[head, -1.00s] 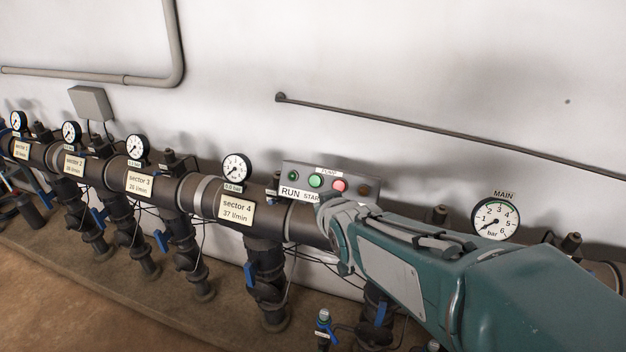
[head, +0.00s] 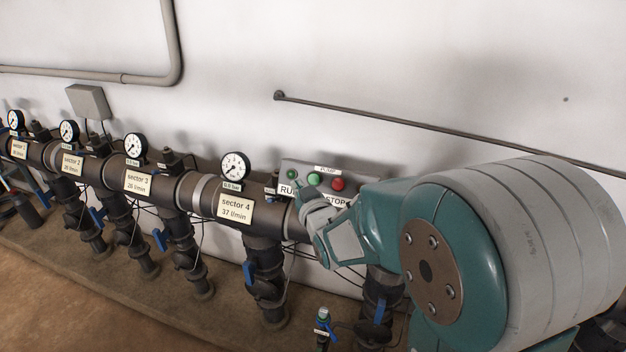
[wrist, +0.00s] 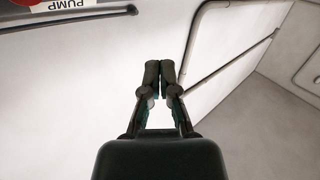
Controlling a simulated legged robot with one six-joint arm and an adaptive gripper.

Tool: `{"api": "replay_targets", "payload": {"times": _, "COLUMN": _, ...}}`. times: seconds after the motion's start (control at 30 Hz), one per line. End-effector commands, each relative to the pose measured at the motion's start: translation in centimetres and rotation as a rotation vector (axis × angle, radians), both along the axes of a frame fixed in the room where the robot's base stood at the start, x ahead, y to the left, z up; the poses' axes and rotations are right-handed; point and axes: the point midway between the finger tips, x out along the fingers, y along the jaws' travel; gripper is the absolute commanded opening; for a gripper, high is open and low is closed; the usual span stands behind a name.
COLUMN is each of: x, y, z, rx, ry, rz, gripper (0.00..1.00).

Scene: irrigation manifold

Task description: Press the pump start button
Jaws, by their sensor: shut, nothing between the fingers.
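The pump panel (head: 300,166) is a grey box on the wall behind the pipe. Its green button (head: 315,179) shows uncovered in the head view, between a small green lamp (head: 291,174) by the RUN label and a red button (head: 338,184). My arm's end is just below and in front of the panel, partly covering the labels. In the wrist view my gripper (wrist: 158,70) is shut and empty, with bare wall behind its fingertips. The upside-down PUMP label (wrist: 60,4) and part of a red button (wrist: 18,2) show at the top left. The green button is out of that view.
The dark manifold pipe (head: 180,188) runs below the panel, with gauges (head: 234,166), the sector 4 sign (head: 236,208) and blue-handled valves (head: 250,273). A thin rail (head: 430,135) crosses the wall at upper right.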

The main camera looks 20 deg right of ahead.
Motion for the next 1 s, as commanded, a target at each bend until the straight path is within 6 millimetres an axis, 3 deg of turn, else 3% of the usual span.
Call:
{"api": "replay_targets", "payload": {"times": 0.17, "x": 0.4, "y": -0.3, "z": -0.3, "rx": 0.001, "ry": 0.002, "rz": -0.002, "gripper": 0.0}}
{"api": "replay_targets", "payload": {"times": 0.8, "x": 5.7, "y": -3.9, "z": -4.0, "rx": 0.0, "ry": 0.002, "rz": -0.002, "gripper": 0.0}}
{"api": "replay_targets", "payload": {"times": 1.0, "x": 6.3, "y": -4.3, "z": -4.3, "rx": 0.0, "ry": 0.001, "rz": -0.001, "gripper": 0.0}}
